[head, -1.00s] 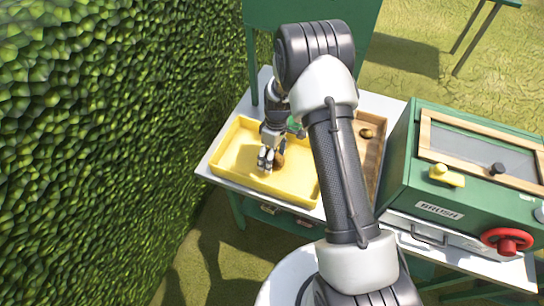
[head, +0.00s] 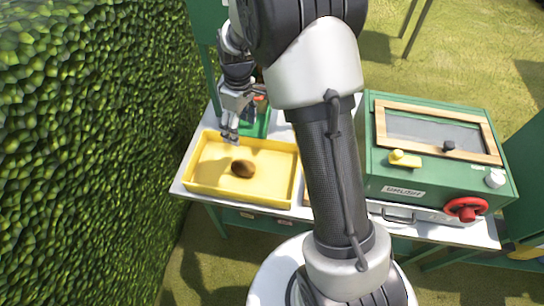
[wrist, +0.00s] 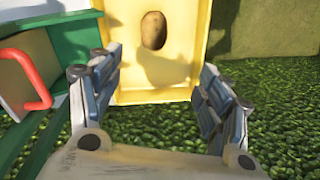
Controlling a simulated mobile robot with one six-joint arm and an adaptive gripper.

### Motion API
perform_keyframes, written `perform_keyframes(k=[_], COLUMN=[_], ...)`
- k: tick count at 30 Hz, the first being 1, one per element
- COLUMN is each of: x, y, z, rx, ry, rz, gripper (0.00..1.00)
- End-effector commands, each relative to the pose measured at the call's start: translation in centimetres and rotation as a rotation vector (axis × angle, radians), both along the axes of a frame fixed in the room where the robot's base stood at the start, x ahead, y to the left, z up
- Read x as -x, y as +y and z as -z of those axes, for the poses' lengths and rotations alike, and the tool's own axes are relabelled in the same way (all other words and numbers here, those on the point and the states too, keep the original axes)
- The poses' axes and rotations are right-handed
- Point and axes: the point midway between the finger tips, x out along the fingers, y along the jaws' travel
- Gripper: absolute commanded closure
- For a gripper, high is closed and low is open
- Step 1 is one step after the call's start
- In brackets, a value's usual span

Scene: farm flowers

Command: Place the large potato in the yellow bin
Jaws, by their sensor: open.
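The potato (head: 243,169) is brown and lies on the floor of the yellow bin (head: 205,186), near its middle. My gripper (head: 230,137) is above the bin's back left edge, apart from the potato. In the wrist view the potato (wrist: 154,30) sits in the yellow bin (wrist: 125,85), beyond my open, empty fingers (wrist: 160,95). My arm hides part of the table right of the bin.
A green box marked BRUSH (head: 440,150) with a red wheel (head: 466,209) stands on the right of the table. A green tray (head: 258,122) is behind the bin. A tall hedge (head: 90,150) borders the left side.

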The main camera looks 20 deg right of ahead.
Motion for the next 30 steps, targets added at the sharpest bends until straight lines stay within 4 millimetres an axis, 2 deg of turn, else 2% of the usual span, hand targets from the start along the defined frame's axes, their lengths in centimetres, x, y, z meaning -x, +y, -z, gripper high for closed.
perform_keyframes(k=[1, 6, 9, 12, 16, 21, 25, 30], x=[1.2, 6.3, 9.9, 13.8, 18.9, 24.1, 26.2, 27.0], y=[0.2, 0.5, 0.6, 0.7, 0.7, 0.7, 0.6, 0.6], z=[-3.3, -11.0, -14.4, -17.0, -18.9, -19.3, -19.0, -18.8], rx=[0.007, 0.02, 0.021, 0.015, -0.001, -0.029, -0.044, -0.051], ry=[-0.033, -0.115, -0.165, -0.217, -0.283, -0.349, -0.378, -0.388], rz=[0.04, 0.193, 0.283, 0.373, 0.489, 0.617, 0.676, 0.702], gripper=[0.29, 0.29, 0.29, 0.29, 0.29, 0.29, 0.29, 0.29])
